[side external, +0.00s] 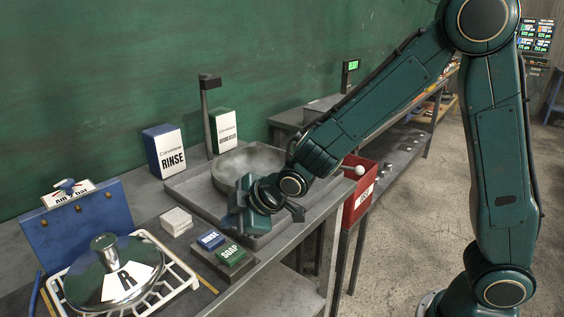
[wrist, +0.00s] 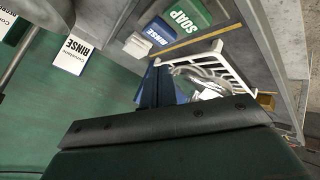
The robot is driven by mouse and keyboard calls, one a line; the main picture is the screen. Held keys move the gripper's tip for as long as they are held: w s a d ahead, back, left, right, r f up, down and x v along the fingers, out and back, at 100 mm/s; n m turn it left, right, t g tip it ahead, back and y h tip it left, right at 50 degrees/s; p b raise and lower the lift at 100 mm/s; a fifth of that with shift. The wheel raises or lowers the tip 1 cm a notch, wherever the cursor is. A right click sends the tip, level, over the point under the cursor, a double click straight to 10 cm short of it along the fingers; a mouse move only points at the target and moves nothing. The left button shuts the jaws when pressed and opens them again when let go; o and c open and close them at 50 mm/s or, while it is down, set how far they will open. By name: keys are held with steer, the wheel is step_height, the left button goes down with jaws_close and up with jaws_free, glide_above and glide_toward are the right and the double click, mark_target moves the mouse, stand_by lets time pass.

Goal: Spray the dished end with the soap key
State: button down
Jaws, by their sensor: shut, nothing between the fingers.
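The green SOAP key (side external: 230,255) sits on a small dark pad beside the blue RINSE key (side external: 210,240). Both show in the wrist view, SOAP (wrist: 185,18) larger than RINSE (wrist: 160,32). A polished domed metal piece with a knob (side external: 112,272), which looks like the dished end, rests in a white rack (side external: 180,281); the wrist view shows only part of it, behind my fingers. My gripper (side external: 238,208) is shut and empty, above the tray edge behind the keys and apart from them.
A grey tray (side external: 185,186) holds a round grey basin (side external: 248,160). RINSE (side external: 165,151) and degreaser (side external: 223,131) containers flank a dark post (side external: 206,120). A white block (side external: 176,220) lies left of the keys. A blue panel (side external: 85,222) stands behind the rack. A red bin (side external: 360,190) hangs at right.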

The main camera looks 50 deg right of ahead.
mark_target(235, 253)
step_height(235, 253, up, 4)
steer(key=shift+f, duration=0.2)
steer(key=shift+f, duration=0.1)
stand_by(0.3)
steer(key=shift+f, duration=4.3)
steer(key=shift+f, duration=0.15)
steer(key=shift+f, duration=0.3)
steer(key=shift+f, duration=0.6)
steer(key=shift+r, duration=1.05)
